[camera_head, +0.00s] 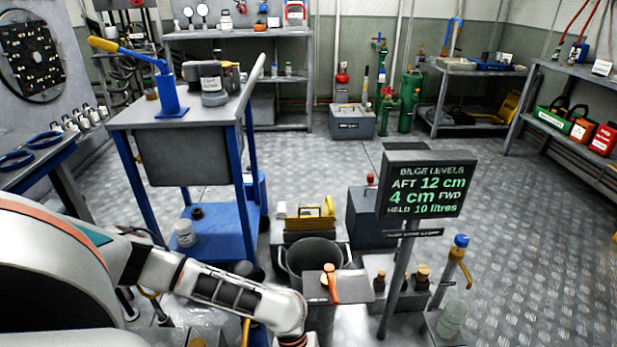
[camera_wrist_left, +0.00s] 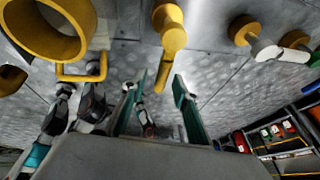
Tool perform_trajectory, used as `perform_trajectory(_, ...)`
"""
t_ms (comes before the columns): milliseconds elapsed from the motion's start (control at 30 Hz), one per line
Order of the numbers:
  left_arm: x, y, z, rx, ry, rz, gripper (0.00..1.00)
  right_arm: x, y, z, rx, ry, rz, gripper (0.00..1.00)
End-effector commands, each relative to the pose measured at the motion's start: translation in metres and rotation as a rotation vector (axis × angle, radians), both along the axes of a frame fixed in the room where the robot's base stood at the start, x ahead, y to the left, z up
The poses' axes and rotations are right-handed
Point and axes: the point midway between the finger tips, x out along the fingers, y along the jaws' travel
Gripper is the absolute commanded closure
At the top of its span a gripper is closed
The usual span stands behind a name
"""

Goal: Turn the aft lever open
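In the head view an orange lever (camera_head: 332,287) stands on a grey box top beside a dark bucket. A second valve post with a blue cap (camera_head: 461,240) and a yellow handle stands to its right. I cannot tell which one is the aft lever. My left arm reaches in from the left and leaves the head view at the bottom edge, so its gripper is hidden there. In the left wrist view my left gripper (camera_wrist_left: 158,100) has its two teal-padded fingers apart, with nothing clearly held. A yellow cylindrical handle (camera_wrist_left: 170,28) lies beyond the fingertips. My right gripper is not in view.
A sign (camera_head: 428,187) on a post reads AFT 12 cm, 4 cm FWD, held 10 litres. The bucket (camera_head: 313,258) and a blue-legged cart (camera_head: 180,140) stand close to my left arm. A large yellow ring (camera_wrist_left: 50,40) shows in the wrist view. Open floor lies to the right.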

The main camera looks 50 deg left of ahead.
Motion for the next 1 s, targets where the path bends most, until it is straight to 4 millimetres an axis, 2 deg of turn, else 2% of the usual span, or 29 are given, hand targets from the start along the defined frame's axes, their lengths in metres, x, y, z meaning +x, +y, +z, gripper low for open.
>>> perform_trajectory(167, 0.002, 0.002, 0.005, -0.001, -0.002, 0.001, 0.70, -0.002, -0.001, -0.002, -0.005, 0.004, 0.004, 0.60)
perform_trajectory(267, 0.003, 0.007, 0.016, 0.000, -0.004, 0.001, 0.70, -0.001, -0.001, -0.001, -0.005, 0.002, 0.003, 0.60)
perform_trajectory(700, 0.011, 0.042, 0.091, 0.001, -0.002, 0.001, 0.70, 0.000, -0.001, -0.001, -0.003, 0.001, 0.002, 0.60)
perform_trajectory(1000, 0.012, 0.050, 0.109, 0.001, -0.001, 0.000, 0.70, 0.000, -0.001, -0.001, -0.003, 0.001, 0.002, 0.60)
